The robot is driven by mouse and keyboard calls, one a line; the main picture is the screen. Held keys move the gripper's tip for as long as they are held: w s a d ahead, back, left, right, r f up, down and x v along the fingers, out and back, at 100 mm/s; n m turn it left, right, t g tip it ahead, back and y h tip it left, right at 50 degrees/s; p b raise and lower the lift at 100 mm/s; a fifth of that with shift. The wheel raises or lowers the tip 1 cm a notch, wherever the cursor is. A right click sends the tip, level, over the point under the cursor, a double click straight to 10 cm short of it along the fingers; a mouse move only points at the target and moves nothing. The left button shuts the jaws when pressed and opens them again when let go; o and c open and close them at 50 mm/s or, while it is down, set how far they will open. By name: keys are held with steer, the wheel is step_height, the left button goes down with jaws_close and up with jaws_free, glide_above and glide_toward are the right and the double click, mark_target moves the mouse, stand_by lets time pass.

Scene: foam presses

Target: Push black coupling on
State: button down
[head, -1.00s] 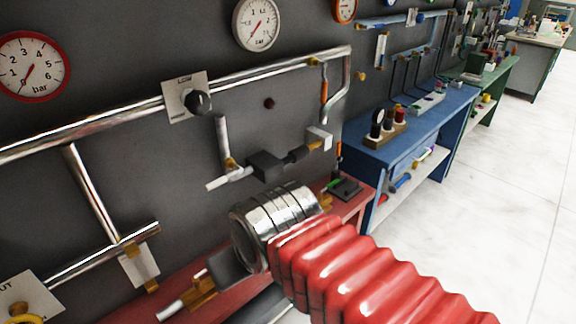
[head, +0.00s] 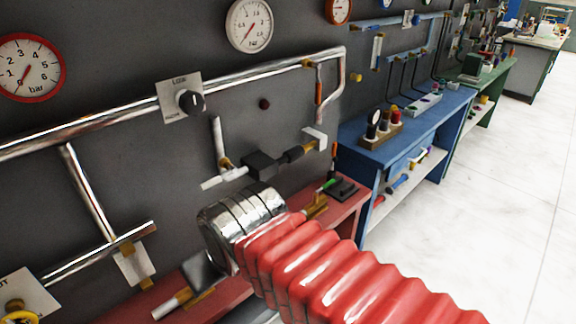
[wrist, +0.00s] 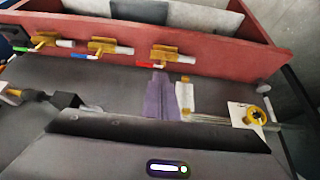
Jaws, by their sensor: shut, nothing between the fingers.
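The black coupling (head: 292,154) is on the dark wall panel, in line with a black block (head: 262,165) to its left. A brass fitting with a white plate (head: 315,138) is at its right end. I cannot tell how far it is seated. In the wrist view the coupling (wrist: 38,96) and the block (wrist: 66,101) are at the left edge. My gripper (head: 204,271) is dark grey, low in front of the panel, below and left of the coupling and apart from it. It is shut and empty; its fingertips are mostly hidden in the head view.
Silver pipes (head: 240,75) and a LOW knob (head: 190,101) are on the panel above. A red bench (head: 335,205) runs below, with coloured-handled valves such as the red one (wrist: 163,60). A yellow handwheel (wrist: 257,115) is at right in the wrist view. A blue bench (head: 410,125) stands beyond.

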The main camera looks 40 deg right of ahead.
steer(key=w+d+n+t+h, duration=0.2)
steer(key=w+d+h, duration=0.1)
steer(key=w+d, duration=0.75)
steer(key=n+t, duration=1)
steer(key=n, duration=0.3)
glide_toward(295, 154)
steer(key=s+a, duration=0.2)
steer(key=a, duration=0.3)
steer(key=shift+w+d+f+h, duration=0.1)
steer(key=shift+f+h, duration=0.2)
steer(key=shift+f, duration=0.1)
steer(key=x, duration=1)
steer(key=shift+w+f, duration=0.1)
